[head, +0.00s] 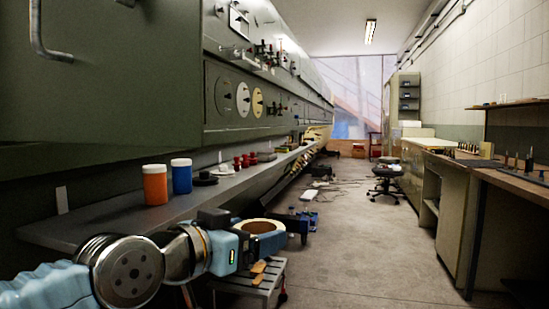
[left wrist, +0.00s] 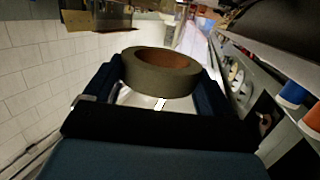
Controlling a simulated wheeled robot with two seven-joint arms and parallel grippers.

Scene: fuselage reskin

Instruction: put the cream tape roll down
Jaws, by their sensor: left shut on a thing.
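The cream tape roll (head: 270,243) is a thick ring, held roughly level with its hole facing up in the head view. In the left wrist view the roll (left wrist: 150,84) looks darker and sits between the two dark fingers. My left gripper (head: 248,243) comes in from the lower left and is shut on the roll. In the left wrist view the fingers of my left gripper (left wrist: 158,85) flank the roll on both sides. The roll is in front of the grey shelf's edge, and appears above a small grey step stool (head: 262,282). My right gripper is out of view.
The grey shelf (head: 100,222) along the green fuselage panel carries an orange jar (head: 155,188), a blue jar (head: 181,178), a dark disc and small red items. Orange-brown pieces (head: 258,268) lie on the stool. A workbench (head: 500,178) stands at right; the aisle floor between is mostly clear.

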